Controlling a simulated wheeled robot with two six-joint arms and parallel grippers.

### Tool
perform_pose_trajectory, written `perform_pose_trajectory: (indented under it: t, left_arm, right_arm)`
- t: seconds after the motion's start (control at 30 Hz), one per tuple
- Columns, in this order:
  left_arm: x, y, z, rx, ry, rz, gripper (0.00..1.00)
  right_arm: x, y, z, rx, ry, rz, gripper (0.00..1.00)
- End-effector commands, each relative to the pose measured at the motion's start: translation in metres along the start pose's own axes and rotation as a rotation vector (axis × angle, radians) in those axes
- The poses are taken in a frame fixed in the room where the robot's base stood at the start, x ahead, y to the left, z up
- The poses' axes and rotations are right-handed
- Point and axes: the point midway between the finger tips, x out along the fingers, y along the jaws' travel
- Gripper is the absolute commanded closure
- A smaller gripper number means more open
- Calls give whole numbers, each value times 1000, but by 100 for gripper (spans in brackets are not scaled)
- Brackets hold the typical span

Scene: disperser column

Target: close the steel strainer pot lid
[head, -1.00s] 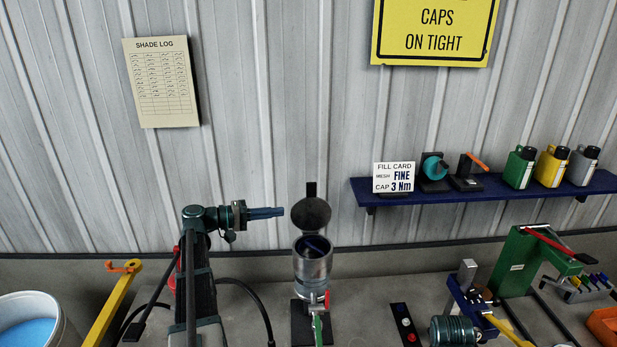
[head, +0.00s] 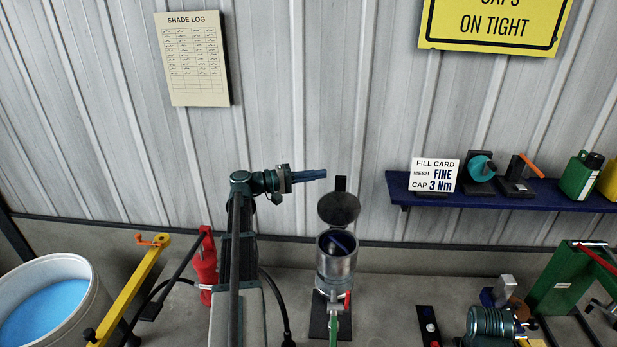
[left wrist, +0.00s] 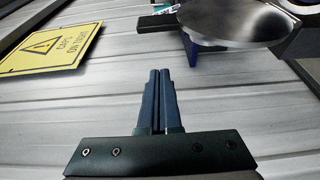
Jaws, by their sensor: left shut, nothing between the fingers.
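The steel strainer pot (head: 337,262) stands upright on a dark base in the middle of the head view. Its round dark lid (head: 339,208) is open, raised at the back of the rim with a tab pointing up. A dark blue piece shows inside the pot mouth. My right gripper is not in view.
A blue shelf (head: 520,193) with a fill card (head: 434,175) and bottles is on the wall at right. A green press (head: 560,285) stands right.

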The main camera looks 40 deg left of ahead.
Motion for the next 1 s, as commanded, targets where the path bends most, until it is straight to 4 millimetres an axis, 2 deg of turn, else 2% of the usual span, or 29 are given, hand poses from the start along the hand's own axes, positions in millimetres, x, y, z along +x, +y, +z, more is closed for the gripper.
perform_pose_trajectory:
  t: [0.1, 0.23, 0.33, 0.5, 1.0]
  left_arm:
    - [27, 0, 0, 0, -4, 0, 100]
    - [51, 0, 0, 0, -3, 0, 100]
    - [43, 0, 18, 0, 1, 0, 100]
    - [38, 0, 33, 0, 0, 0, 100]
    - [35, 0, 38, 0, 0, 0, 100]
  right_arm:
    - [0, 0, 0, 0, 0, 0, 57]
    - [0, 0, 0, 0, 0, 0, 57]
    - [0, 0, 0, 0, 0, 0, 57]
    - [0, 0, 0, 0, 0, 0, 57]
    - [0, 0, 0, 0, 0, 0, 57]
